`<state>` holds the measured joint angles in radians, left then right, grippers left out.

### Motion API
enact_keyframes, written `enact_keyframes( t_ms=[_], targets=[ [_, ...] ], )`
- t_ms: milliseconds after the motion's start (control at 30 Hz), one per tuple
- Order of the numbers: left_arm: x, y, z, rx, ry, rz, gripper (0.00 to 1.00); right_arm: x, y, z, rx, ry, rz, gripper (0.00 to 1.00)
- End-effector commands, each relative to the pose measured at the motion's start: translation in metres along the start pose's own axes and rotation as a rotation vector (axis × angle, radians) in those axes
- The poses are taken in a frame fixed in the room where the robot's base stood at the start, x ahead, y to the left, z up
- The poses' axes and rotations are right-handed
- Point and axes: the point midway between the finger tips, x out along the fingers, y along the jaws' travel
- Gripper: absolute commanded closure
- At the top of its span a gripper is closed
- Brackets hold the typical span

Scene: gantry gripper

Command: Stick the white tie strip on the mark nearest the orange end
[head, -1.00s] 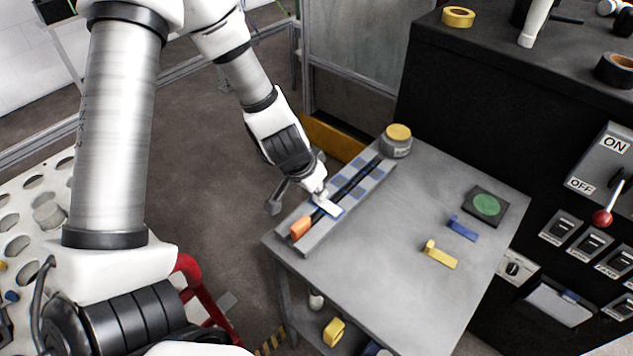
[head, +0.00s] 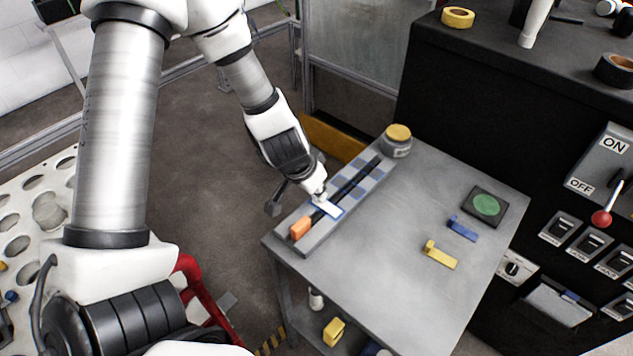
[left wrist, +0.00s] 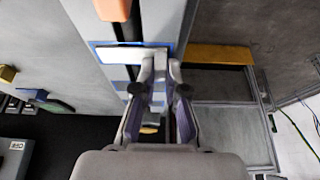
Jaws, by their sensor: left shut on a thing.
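The white tie strip (head: 329,209) lies across the black bar (head: 355,183) on the grey board, close to the bar's orange end (head: 300,228). In the left wrist view the strip (left wrist: 128,55) sits over a mark whose blue edge (left wrist: 93,47) shows around it. My left gripper (head: 318,197) is shut on the strip's end; its fingertips also show in the left wrist view (left wrist: 161,72). Whether the strip is pressed flat cannot be told. More blue marks (head: 375,174) run along the board towards the jar. My right gripper is not in view.
The board (head: 313,242) lies along the left edge of the grey table (head: 400,225). A jar with a yellow lid (head: 397,141) stands at its far end. A yellow piece (head: 440,255), a blue piece (head: 462,229) and a green disc (head: 487,205) lie right. The table's middle is clear.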

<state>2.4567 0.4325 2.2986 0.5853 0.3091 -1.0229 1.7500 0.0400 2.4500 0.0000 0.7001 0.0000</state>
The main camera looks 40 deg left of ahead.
Motion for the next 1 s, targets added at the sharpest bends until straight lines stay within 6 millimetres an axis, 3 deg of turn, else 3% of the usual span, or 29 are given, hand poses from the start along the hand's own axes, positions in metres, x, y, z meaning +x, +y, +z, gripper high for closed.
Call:
enact_keyframes(
  t_ms=[300, 400, 633, 733, 1000],
  targets=[
    [0.0004, 0.0000, 0.0001, 0.000, 0.000, 0.000, 1.00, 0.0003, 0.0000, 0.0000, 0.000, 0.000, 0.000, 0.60],
    [0.0004, 0.0000, 0.0001, 0.000, 0.000, 0.000, 0.60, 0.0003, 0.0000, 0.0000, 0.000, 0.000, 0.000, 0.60],
    [0.0004, 0.0000, 0.0001, 0.000, 0.000, 0.000, 0.59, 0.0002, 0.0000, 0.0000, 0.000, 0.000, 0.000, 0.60],
    [0.0004, 0.0000, 0.0001, 0.000, 0.000, 0.000, 0.34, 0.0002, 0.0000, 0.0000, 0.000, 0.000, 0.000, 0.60],
    [0.0000, 0.0000, -0.0001, 0.000, 0.000, 0.000, 0.34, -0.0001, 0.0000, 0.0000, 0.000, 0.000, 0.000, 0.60]
  ],
)
